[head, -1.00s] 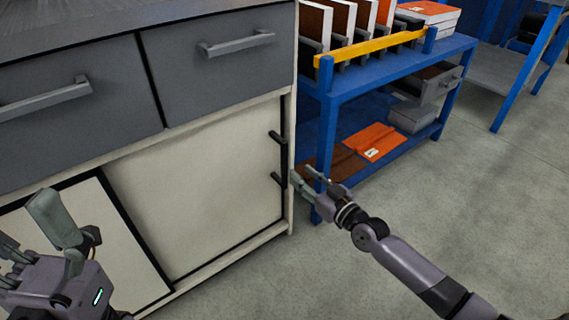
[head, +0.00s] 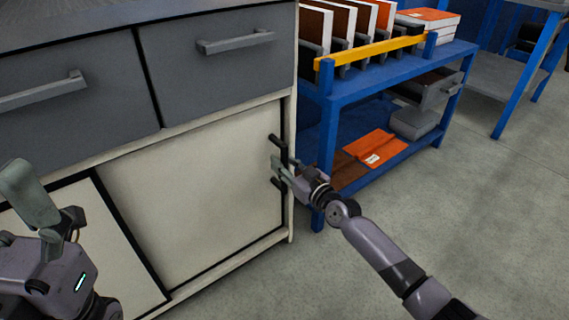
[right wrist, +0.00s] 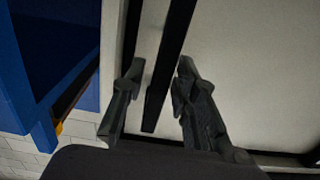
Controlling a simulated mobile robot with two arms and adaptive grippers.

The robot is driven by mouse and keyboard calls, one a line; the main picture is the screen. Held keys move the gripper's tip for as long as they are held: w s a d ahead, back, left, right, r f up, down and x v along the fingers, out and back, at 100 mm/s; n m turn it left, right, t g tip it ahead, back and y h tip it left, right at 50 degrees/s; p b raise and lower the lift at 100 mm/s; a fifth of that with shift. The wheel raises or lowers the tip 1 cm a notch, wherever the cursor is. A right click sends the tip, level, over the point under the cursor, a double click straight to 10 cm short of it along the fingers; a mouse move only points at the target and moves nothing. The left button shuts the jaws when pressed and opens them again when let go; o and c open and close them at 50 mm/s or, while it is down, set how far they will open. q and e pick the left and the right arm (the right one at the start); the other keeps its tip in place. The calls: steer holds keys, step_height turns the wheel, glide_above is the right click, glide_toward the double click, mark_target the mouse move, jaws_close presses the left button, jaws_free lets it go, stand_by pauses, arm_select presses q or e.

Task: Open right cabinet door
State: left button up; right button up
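The right cabinet door (head: 195,180) is a cream panel with dark edging, and it looks closed. Its black handle (head: 277,139) stands near the door's right edge, partly covered by my right gripper. My right gripper (head: 281,171) is at the lower part of the handle. In the right wrist view, its two grey fingers (right wrist: 155,95) are apart, with the black handle bar (right wrist: 168,65) between them. A gap shows beside the bar, so the fingers are not closed on it. My left gripper (head: 35,205) is at the lower left, in front of the cabinet; its finger gap is unclear.
Grey drawers (head: 225,60) with bar handles sit above the door. A blue shelf cart (head: 385,70) with binders and boxes stands close to the cabinet's right side, just behind my right gripper. The floor (head: 480,220) at right is clear.

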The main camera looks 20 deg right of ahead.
jaws_close()
stand_by(0.6)
